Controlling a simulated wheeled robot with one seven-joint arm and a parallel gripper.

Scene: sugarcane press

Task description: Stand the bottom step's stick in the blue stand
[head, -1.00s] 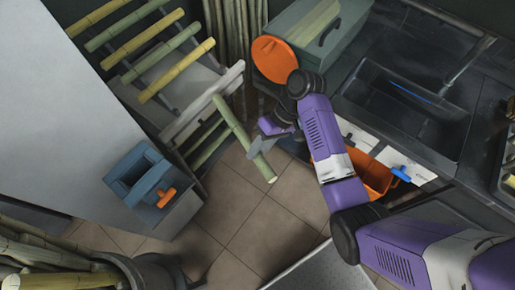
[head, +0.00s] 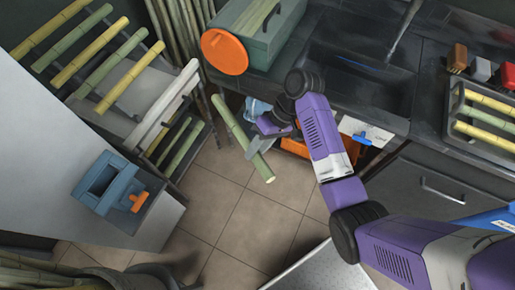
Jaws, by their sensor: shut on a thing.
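My gripper (head: 259,138) is shut on a green cane stick (head: 233,127), gripped near its middle and held tilted above the floor. The stick's pale cut end faces the lower right. A blue, box-like, open-topped holder (head: 98,181) with an orange handle sits on a grey block at the left, well apart from the stick; it may be the blue stand. A smaller light blue thing (head: 257,107) shows behind my gripper, partly hidden. The stepped rack (head: 183,97) at the upper left bears several green and yellow sticks, with more on its lower part.
An orange bin (head: 295,147) is partly behind my arm. The tiled floor (head: 225,195) between is clear.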

